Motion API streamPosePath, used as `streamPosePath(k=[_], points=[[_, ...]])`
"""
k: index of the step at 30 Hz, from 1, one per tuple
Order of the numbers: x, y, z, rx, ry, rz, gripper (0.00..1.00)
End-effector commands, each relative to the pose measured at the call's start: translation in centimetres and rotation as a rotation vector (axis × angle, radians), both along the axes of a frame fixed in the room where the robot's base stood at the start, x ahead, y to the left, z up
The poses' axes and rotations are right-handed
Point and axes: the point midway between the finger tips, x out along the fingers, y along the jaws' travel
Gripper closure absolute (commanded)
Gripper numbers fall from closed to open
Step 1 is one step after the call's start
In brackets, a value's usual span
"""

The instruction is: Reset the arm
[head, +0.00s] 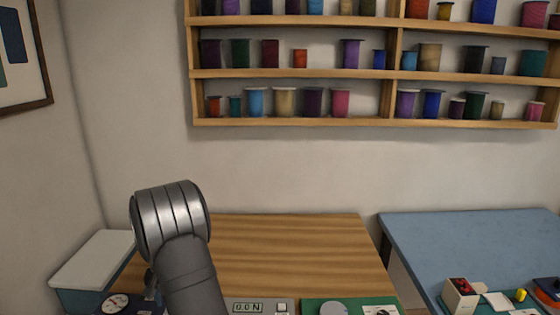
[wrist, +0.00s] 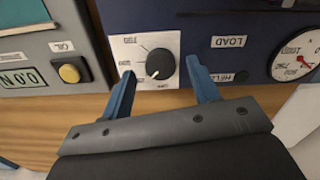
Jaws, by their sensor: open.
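My gripper (wrist: 160,88) shows in the wrist view with two blue fingers spread apart. It is open, with nothing between the fingers. Beyond the fingers is a white panel with a black knob (wrist: 160,63) on a dark blue box (wrist: 243,20) labelled LOAD. The knob appears between the fingertips in the picture; I cannot tell whether they touch the panel. In the head view my grey arm rises at the lower left of the wooden table, and my gripper is not visible there.
A dial gauge (wrist: 296,55) is on the blue box's right. A grey box with a yellow button (wrist: 70,73) and a 0.0 N display is at left. In the head view, the wooden table's (head: 290,250) back is clear; a blue table (head: 460,240) stands right, and a spool shelf (head: 300,122) hangs behind.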

Motion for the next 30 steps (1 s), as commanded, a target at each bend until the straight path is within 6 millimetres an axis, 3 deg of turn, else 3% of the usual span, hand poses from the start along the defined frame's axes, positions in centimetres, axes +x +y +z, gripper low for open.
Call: streamPosePath(k=[6,19,23,30], points=[[0.0,0.0,-1.7,0.000,0.001,0.000,0.44],[0.0,0.0,-1.6,0.000,-0.001,0.003,0.44],[0.1,0.0,-0.5,0.002,-0.003,-0.001,0.44],[0.0,0.0,3.8,0.002,-0.003,0.000,0.44]])
